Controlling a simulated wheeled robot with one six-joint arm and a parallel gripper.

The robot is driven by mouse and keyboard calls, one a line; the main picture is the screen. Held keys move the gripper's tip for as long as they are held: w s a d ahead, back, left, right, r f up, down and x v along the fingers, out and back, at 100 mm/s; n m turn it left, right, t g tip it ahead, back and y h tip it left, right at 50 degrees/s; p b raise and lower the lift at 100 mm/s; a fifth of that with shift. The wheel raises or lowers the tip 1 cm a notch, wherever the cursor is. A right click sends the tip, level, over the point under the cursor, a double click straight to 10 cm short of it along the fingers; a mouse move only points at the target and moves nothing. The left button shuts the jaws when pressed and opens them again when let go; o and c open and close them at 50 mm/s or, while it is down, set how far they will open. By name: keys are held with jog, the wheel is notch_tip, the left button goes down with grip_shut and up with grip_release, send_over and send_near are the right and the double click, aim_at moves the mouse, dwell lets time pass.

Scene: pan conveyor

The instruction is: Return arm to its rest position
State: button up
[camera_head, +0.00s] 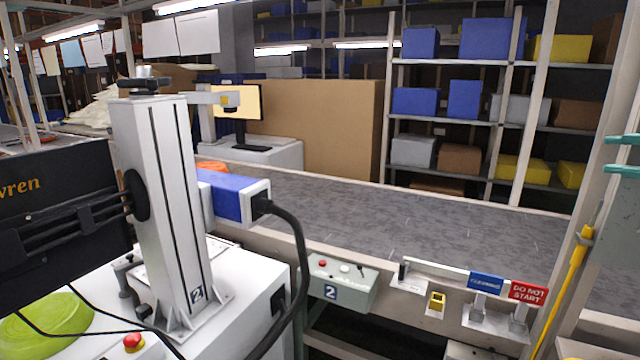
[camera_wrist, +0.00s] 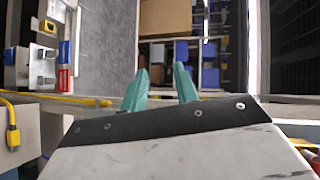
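My gripper (camera_head: 622,155) shows at the right edge of the head view as two teal fingers, one above the other with a gap between them. In the wrist view my gripper (camera_wrist: 161,70) has its two teal fingers spread apart, with nothing held between them. The fingers touch nothing that I can see. Most of my arm is outside the head view.
The grey conveyor belt (camera_head: 400,215) runs across the middle. A pale post with a yellow strap (camera_head: 575,260) stands just left of my gripper. A control box (camera_head: 342,285), a blue tag (camera_head: 486,282) and a red tag (camera_head: 528,292) sit along the belt's front.

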jog(key=s+a+f+n+g+y, duration=0.25)
jog(key=a+f+g, duration=0.25)
jog(key=a+f, duration=0.4)
jog(key=s+a+f+n+g+h, duration=0.4)
jog(key=s+a+f+n+g, duration=0.5)
jog(key=s+a+n, duration=0.3)
jog(key=shift+s+a+f+n+h, duration=0.3)
jog(key=shift+s+f, duration=0.3)
jog(key=shift+f, duration=0.25)
